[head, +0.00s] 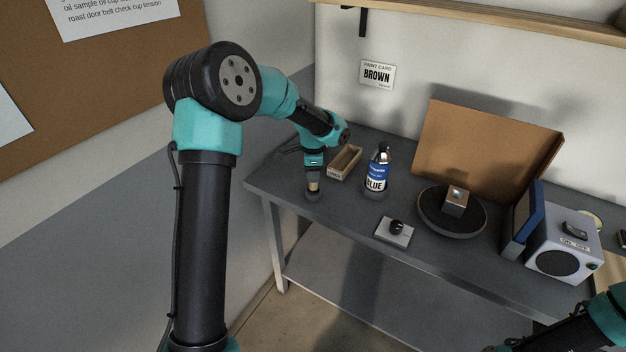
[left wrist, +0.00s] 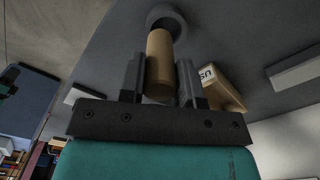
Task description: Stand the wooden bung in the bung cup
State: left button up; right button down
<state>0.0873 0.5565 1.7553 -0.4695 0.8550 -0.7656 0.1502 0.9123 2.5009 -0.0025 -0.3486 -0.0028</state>
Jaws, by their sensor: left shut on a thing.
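The wooden bung (left wrist: 160,62) is a tan cylinder held between the two fingers of my left gripper (left wrist: 161,88). It shows small in the head view (head: 312,184), upright below the left gripper (head: 313,175). The bung cup (left wrist: 172,15) is a grey round cup with a dark inside, right at the far end of the bung. In the head view the cup (head: 313,196) stands on the bench directly under the bung. I cannot tell whether the bung's end is inside the cup or just above it. My right gripper is out of the picture.
A small wooden box (head: 345,163) and a blue-labelled can (head: 377,172) stand right of the left gripper. A black-knobbed plate (head: 395,231), a turntable with a block (head: 452,218) and a grey speaker-fronted box (head: 565,250) are further right. The bench's left end (head: 270,187) is clear.

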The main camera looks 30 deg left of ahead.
pick_arm(q)
jog(key=shift+w+a, duration=0.15)
jog(key=shift+w+a+f, duration=0.1)
jog(key=shift+w+f, duration=0.1)
jog(key=shift+f, duration=1.55)
jog(key=shift+f, duration=0.2)
jog(key=o, duration=0.9)
jog(key=shift+r, duration=0.15)
notch_tip(320, 180, up, 12)
jog(key=shift+r, duration=0.1)
